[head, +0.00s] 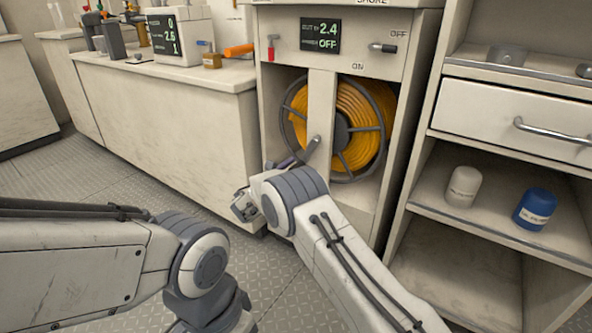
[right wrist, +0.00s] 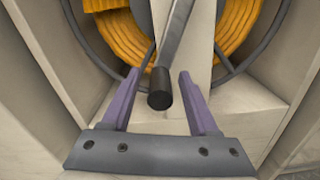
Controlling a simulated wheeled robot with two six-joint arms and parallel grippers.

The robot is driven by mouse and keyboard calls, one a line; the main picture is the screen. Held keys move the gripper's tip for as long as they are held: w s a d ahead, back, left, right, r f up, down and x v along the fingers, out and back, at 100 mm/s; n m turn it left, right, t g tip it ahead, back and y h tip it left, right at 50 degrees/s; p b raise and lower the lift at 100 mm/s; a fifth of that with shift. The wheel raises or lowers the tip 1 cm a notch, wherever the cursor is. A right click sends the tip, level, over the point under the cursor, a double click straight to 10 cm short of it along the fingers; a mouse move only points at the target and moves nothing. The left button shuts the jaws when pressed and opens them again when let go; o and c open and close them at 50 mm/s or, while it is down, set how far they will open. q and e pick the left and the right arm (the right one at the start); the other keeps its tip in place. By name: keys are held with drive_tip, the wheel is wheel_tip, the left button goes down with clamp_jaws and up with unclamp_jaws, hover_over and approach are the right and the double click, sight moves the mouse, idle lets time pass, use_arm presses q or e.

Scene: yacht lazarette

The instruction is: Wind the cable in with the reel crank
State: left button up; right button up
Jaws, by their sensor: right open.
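The reel (head: 376,128) with yellow-orange cable wound on it sits in an open cabinet bay, behind a pale upright post. Its grey crank (head: 312,148) is in front of the post and partly hidden by my right arm. In the right wrist view the crank arm (right wrist: 177,42) runs down to a dark handle (right wrist: 160,88). My right gripper (right wrist: 160,82) is open, its purple fingers on either side of the handle with gaps visible. In the head view the right gripper (head: 290,162) is at the crank's lower end. My left arm shows at lower left, but its gripper is out of view.
The panel above has a display (head: 321,35) reading 2.4 and OFF, and a lever switch (head: 382,47) between OFF and ON labels. A white jar (head: 463,187) and a blue jar (head: 535,209) stand on the right shelf. A counter (head: 170,85) is at left.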

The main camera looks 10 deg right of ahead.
clamp_jaws()
drive_tip(key=shift+a, duration=0.15)
idle(1.2)
